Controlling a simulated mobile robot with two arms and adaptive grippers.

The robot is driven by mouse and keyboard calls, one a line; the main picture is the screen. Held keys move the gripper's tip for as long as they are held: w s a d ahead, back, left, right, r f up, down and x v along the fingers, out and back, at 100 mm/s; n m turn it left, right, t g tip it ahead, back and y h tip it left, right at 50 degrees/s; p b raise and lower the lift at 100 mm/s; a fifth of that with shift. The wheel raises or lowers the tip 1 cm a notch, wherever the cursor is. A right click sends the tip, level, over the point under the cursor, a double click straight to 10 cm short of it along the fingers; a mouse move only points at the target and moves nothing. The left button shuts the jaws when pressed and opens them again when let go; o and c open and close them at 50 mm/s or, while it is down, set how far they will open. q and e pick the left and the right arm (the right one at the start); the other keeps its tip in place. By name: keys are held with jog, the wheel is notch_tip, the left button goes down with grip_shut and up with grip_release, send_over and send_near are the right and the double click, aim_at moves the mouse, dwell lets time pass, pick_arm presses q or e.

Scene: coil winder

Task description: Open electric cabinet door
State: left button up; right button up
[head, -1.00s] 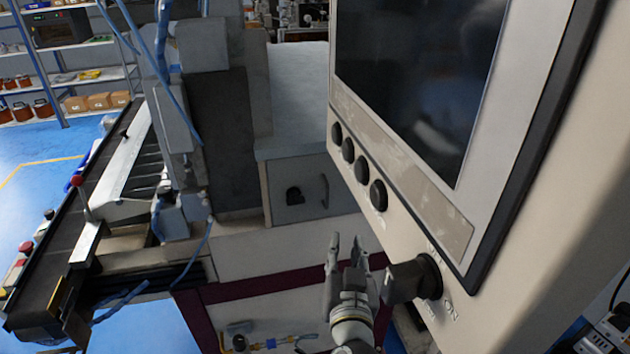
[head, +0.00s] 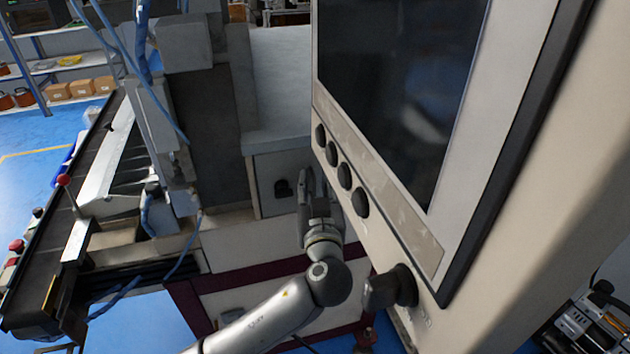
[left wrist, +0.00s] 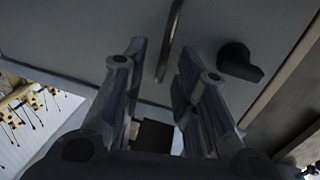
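The electric cabinet door (head: 270,180) is a small grey panel on the machine, behind the screen housing, and looks shut. It has a black knob (head: 282,188), which also shows in the left wrist view (left wrist: 238,62). A thin vertical bar handle (left wrist: 170,42) shows in the left wrist view; in the head view my gripper hides it. My left gripper (head: 307,175) is open in front of the door. In the left wrist view its fingers (left wrist: 163,58) point at the door, with the lower end of the handle between their tips. Contact cannot be told. My right gripper is not in view.
A large beige control panel (head: 570,190) with a dark screen and black buttons fills the right, close to my left arm. Its big black rotary switch (head: 390,288) juts out beside my forearm. A conveyor (head: 90,210) stands at left.

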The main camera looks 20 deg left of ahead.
pick_arm(q)
jog(key=shift+w+a, duration=0.1)
jog(key=shift+w, duration=0.05)
jog(key=shift+c, duration=0.4)
grip_shut()
